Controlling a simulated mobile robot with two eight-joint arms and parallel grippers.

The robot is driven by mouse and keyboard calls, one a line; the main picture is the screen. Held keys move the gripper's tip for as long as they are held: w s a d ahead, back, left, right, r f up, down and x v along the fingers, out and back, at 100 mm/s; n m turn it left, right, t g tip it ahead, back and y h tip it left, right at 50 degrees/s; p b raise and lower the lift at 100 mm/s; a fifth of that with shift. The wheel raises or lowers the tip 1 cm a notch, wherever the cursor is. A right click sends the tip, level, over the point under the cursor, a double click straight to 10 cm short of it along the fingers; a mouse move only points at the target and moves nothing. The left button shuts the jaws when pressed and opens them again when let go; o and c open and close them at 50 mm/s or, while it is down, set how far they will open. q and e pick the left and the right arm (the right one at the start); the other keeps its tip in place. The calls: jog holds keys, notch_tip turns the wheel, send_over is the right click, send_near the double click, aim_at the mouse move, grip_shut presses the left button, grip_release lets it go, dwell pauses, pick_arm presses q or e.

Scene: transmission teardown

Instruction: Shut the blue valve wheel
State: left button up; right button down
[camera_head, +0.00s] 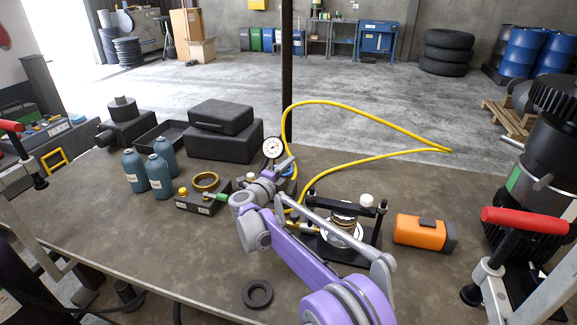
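The blue valve wheel shows only as a small blue patch (291,172) below the round pressure gauge (272,147), near the middle of the table. My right arm, purple and grey, reaches in from the bottom and hides most of the wheel and its valve. My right gripper (281,171) is at the wheel, with its grey fingers pointing up and right beside the blue patch. I cannot tell whether the fingers touch the wheel or how far apart they are. My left gripper is not in view.
A yellow hose (372,117) loops from the valve area across the table. Blue-grey bottles (158,176) and a block with a brass ring (206,182) stand left. A black ring (257,294) lies in front.

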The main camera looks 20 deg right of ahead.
dwell(0.3)
jog(key=m+g+h, duration=0.1)
jog(key=m+g+h+p, duration=0.1)
jog(key=shift+s+d+r+g, duration=0.1)
jog(key=shift+s+g, duration=0.1)
jog(key=shift+g, duration=0.2)
jog(key=shift+s+d+m+g+h, duration=0.15)
jog(key=shift+m+g+h, duration=0.15)
jog(key=shift+m+g, duration=0.2)
jog(key=c, duration=1.1)
grip_release()
jog(key=shift+c, duration=0.2)
jog(key=v, duration=1.1)
jog(key=shift+b, duration=0.45)
